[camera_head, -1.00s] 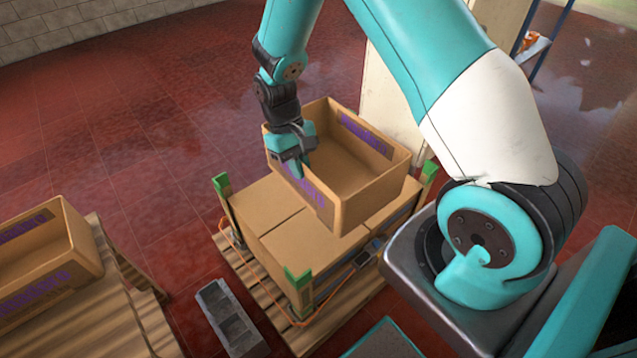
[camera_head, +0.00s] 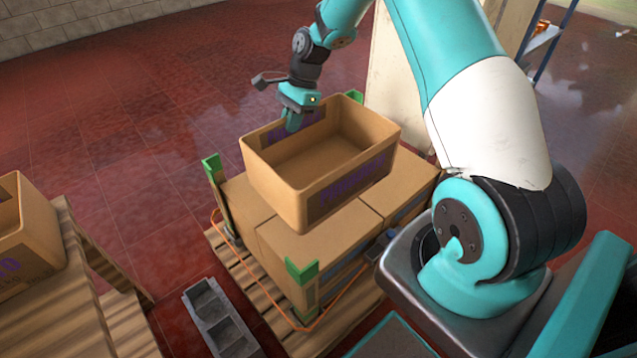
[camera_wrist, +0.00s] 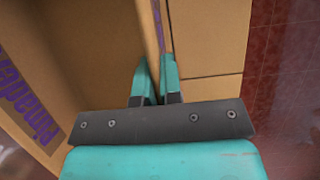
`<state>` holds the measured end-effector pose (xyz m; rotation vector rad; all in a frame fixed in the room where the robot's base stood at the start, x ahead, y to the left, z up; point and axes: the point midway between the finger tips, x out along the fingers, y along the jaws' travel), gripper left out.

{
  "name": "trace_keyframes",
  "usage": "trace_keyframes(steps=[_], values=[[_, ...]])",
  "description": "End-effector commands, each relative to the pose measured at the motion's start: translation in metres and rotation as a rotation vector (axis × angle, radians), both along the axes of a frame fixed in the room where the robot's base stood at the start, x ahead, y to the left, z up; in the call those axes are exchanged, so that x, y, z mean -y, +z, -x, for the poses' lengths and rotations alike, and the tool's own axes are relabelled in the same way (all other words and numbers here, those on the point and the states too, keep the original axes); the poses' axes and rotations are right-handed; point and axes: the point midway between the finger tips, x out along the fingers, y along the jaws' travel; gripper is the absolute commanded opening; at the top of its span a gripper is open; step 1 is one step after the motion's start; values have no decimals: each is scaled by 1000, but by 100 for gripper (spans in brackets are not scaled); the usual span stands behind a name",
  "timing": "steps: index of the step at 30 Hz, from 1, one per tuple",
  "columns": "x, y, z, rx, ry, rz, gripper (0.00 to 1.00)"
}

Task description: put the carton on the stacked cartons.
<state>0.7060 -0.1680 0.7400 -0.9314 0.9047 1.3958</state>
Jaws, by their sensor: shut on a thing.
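The carton (camera_head: 345,186) is an open-topped brown box with purple lettering, in the middle of the head view. My gripper (camera_head: 293,124) is shut on the upper edge of its far wall. In the wrist view my gripper (camera_wrist: 157,80) has one finger on each side of the carton wall (camera_wrist: 138,20). The stacked cartons (camera_head: 292,242) are closed brown boxes on a pallet below the carton. The carton is over their tops, and I cannot tell whether it touches them. It hides part of their top faces.
Green corner posts (camera_head: 301,272) rise at the stack's corners, with an orange strap (camera_head: 330,312) around the pallet (camera_head: 243,290). A grey block (camera_head: 220,318) lies on the floor beside it. Another open carton (camera_head: 35,235) stands on a wooden pallet at the left.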

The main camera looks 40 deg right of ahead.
Motion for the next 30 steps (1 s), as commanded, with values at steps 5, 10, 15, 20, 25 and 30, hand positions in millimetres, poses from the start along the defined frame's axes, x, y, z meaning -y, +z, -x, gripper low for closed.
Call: trace_keyframes(steps=[5, 10, 15, 20, 25, 30], values=[[-2, -46, 1, -6, 1, -2, 0], [-2, -92, 1, -5, 3, -1, 0], [-2, -128, 0, -4, 4, 0, 0], [-2, -143, 0, -1, 5, 1, 0], [-2, -154, 0, -2, 5, 1, 0], [-2, -181, 0, -3, 5, 1, 0]])
